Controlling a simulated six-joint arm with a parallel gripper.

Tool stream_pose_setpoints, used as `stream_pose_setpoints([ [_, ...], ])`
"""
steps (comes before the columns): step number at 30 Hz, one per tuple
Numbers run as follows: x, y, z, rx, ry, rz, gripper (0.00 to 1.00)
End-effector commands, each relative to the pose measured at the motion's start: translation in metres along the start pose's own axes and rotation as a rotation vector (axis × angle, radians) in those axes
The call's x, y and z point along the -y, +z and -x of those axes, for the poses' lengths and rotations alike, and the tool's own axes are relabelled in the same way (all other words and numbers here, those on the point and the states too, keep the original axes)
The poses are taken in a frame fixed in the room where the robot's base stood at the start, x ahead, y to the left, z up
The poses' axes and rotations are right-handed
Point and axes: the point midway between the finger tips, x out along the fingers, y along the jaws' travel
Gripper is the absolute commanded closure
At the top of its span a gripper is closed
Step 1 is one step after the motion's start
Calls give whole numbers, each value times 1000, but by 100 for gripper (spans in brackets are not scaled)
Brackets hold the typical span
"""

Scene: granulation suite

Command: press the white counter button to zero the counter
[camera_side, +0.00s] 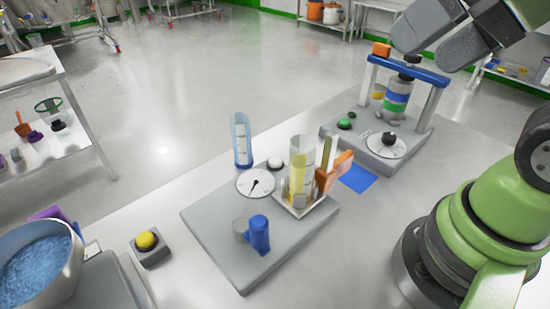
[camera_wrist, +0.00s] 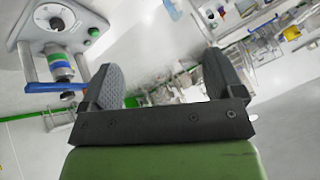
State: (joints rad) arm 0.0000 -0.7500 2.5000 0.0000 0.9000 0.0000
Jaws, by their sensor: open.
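In the side view, a white round button (camera_side: 275,162) sits on a grey instrument base (camera_side: 215,245), beside a white dial (camera_side: 255,183) with a black pointer. A clear cylinder with yellow contents (camera_side: 299,178) stands to its right and partly crowds it. My gripper (camera_side: 425,46) is open and empty at the top right, high above the bench and well away from the button. In the wrist view my gripper (camera_wrist: 160,62) shows two dark, widely parted fingers with nothing between them. I cannot make out the white button in the wrist view.
A second instrument (camera_side: 375,150) with a blue-topped frame, a dial and a green button stands at the back right. A blue-marked cylinder (camera_side: 241,140) stands behind the dial. A yellow button box (camera_side: 150,247) and a bowl of blue granules (camera_side: 40,268) are at the left.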

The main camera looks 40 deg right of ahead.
Motion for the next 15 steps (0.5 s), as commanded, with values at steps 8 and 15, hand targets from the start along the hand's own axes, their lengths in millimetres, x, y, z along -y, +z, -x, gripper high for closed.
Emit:
stream_pose_setpoints([
  [8,0,0,0,0,0,0,57],
  [15,0,0,0,0,0,0,100],
])
